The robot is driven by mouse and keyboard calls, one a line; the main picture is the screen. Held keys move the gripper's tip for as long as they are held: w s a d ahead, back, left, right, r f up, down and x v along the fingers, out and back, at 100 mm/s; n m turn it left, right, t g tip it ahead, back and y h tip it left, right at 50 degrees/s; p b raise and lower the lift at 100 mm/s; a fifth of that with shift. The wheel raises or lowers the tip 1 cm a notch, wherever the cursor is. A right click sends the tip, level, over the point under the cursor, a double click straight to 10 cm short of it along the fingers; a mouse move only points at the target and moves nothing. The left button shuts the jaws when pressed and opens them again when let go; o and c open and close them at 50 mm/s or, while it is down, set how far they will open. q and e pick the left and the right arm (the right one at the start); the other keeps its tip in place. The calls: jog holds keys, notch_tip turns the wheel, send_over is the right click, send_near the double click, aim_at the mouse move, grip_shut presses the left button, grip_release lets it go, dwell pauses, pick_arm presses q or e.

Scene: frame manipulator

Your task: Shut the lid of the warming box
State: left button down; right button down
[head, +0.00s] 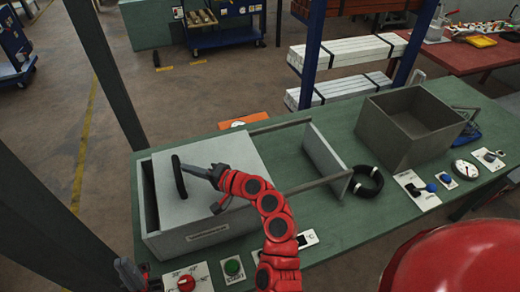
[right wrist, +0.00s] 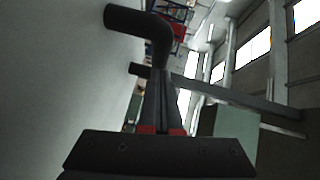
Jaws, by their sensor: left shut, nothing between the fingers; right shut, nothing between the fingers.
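The warming box (head: 190,240) is a grey box at the left of the green bench. Its pale grey lid (head: 225,155) covers most of the top, with a narrow dark gap along the left side. A black bar handle (head: 179,178) stands on the lid; its curved end shows in the right wrist view (right wrist: 140,22). My right gripper (head: 190,169) is shut and empty, its tips at the handle's right side; whether they touch is unclear. Its fingers show in the right wrist view (right wrist: 160,115). My left gripper (head: 124,268) is shut and empty, low at the box's front left.
Rails run right from the box to an upright grey plate (head: 325,158). Beyond are a black ring (head: 366,182) and an open grey bin (head: 408,130). A control panel with a red knob (head: 186,283) and green button (head: 233,267) lies in front. A dark post stands at left.

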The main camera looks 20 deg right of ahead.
aim_at(175, 187)
jog(key=a, duration=0.5)
jog(key=shift+a, duration=0.2)
jog(key=shift+s+a, duration=0.1)
jog(key=shift+a, duration=0.1)
